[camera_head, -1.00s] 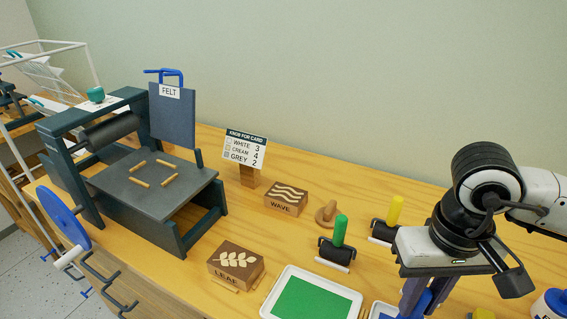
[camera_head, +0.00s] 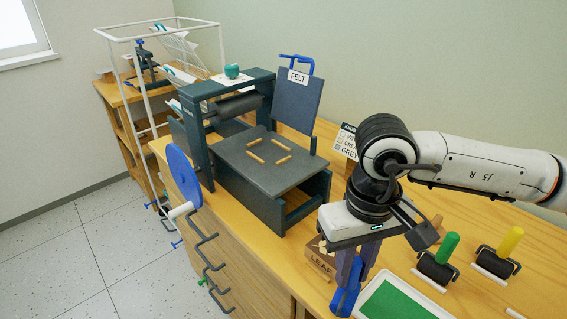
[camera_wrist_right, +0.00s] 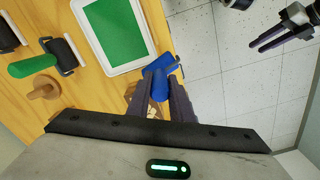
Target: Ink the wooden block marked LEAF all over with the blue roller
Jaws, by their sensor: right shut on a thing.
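The wooden block marked LEAF (camera_head: 318,262) lies on the table in front of the press, partly hidden behind my right gripper in the head view. A small part of it shows beside the fingers in the right wrist view (camera_wrist_right: 130,92). My right gripper (camera_head: 350,270) is shut on the blue roller (camera_head: 344,301) and holds it, fingers down, at the right front side of the block. The blue roller also shows between the fingertips in the right wrist view (camera_wrist_right: 160,68). Whether it touches the block cannot be told. My left gripper (camera_wrist_right: 255,46) is open and empty above the floor.
The green ink tray (camera_head: 372,286) lies just right of the roller. A green-handled roller (camera_head: 438,262) and a yellow-handled roller (camera_head: 498,255) stand behind it. The press (camera_head: 265,165) with its wheel (camera_head: 184,177) stands to the left.

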